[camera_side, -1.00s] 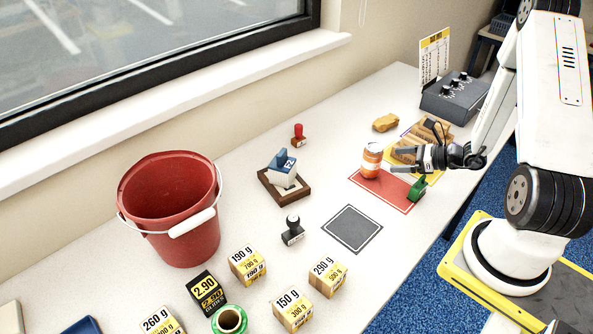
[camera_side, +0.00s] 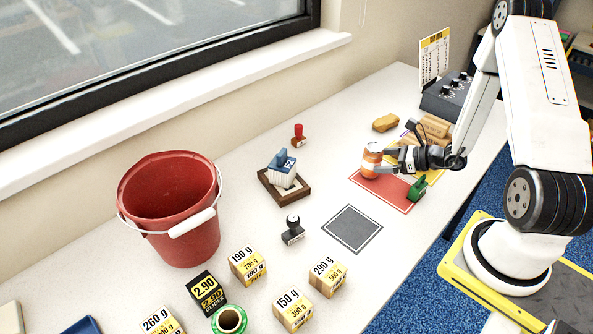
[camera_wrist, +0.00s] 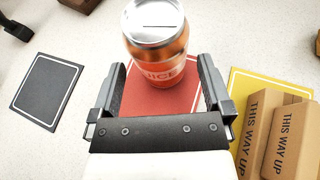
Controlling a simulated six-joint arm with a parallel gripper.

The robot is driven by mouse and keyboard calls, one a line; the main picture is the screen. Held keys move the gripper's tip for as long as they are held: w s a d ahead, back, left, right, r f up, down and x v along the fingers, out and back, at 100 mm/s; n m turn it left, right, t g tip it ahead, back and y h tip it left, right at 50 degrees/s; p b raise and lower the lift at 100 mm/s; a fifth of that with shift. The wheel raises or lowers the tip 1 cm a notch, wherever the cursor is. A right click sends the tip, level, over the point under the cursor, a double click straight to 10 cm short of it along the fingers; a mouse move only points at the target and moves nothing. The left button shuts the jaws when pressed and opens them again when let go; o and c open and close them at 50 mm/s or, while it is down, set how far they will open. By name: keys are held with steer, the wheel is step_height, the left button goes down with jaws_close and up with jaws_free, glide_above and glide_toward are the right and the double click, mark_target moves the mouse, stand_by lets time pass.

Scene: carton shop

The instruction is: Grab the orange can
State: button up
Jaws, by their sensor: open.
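The orange can (camera_side: 371,161) stands upright on the red mat (camera_side: 396,199), near its far left edge. It has a silver top and a white band with lettering. In the wrist view the can (camera_wrist: 157,45) is straight ahead, at the far end of the space between the fingers. My gripper (camera_side: 380,159) is open, level with the can and pointing at it from the right. In the wrist view the gripper (camera_wrist: 160,80) has one finger on each side of the can's near part. I cannot tell whether either finger touches it.
A green stamp (camera_side: 418,189) is at the red mat's right edge. Brown cartons (camera_wrist: 285,135) lie on the yellow mat (camera_wrist: 243,85). A dark grey mat (camera_side: 352,228) is bare. A red bucket (camera_side: 170,215) and several weight-marked boxes stand farther left.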

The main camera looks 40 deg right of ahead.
mark_target(374, 161)
steer(key=shift+x, duration=1.55)
steer(key=c, duration=1.1)
steer(key=shift+o, duration=0.2)
steer(key=shift+r, duration=0.15)
steer(key=shift+r, duration=4.85)
